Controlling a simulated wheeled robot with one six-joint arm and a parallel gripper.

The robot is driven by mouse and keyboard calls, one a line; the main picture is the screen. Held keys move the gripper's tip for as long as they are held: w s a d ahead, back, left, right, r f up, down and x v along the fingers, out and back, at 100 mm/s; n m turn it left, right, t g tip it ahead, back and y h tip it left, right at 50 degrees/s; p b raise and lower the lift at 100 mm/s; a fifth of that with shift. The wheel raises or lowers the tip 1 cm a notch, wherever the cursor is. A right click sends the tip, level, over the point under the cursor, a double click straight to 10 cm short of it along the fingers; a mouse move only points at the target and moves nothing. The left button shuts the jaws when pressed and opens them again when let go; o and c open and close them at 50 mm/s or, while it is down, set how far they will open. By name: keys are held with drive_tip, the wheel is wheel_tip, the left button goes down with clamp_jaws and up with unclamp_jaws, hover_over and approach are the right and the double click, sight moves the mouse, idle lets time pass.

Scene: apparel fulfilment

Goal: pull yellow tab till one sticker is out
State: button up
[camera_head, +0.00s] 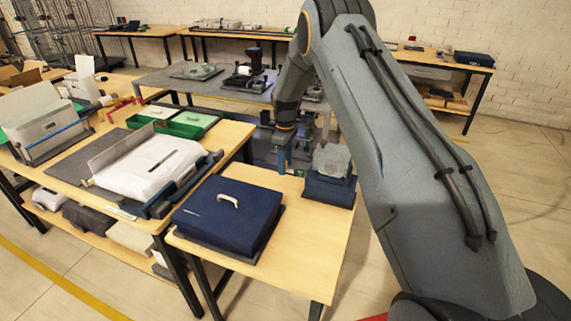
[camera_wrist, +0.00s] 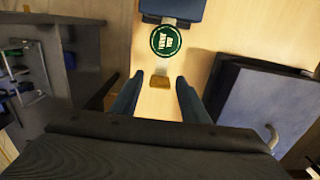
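A blue sticker dispenser (camera_head: 329,190) with a grey top stands on the wooden table, just right of my gripper (camera_head: 284,160). Part of it shows at the top of the wrist view (camera_wrist: 172,10). A round green sticker with white print (camera_wrist: 166,41) lies just in front of it, joined to it by a short pale strip. The yellow-brown tab (camera_wrist: 160,84) lies a little nearer, between the tips of my gripper (camera_wrist: 159,92). The blue fingers are apart, with a gap on both sides of the tab. I cannot tell their height above the table.
A dark blue case with a pale handle (camera_head: 235,212) is on the same table, left of my gripper; it also shows at right in the wrist view (camera_wrist: 250,105). Bare wood (camera_head: 310,240) lies in front of the dispenser. A white garment (camera_head: 150,165) is on the left table.

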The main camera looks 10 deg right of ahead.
drive_tip(key=shift+r, duration=0.1)
wheel_tip(320, 180, up, 6)
drive_tip(key=b, duration=0.2)
drive_tip(key=shift+r+b, duration=0.25)
drive_tip(key=shift+b, duration=0.05)
drive_tip(key=shift+r, duration=0.55)
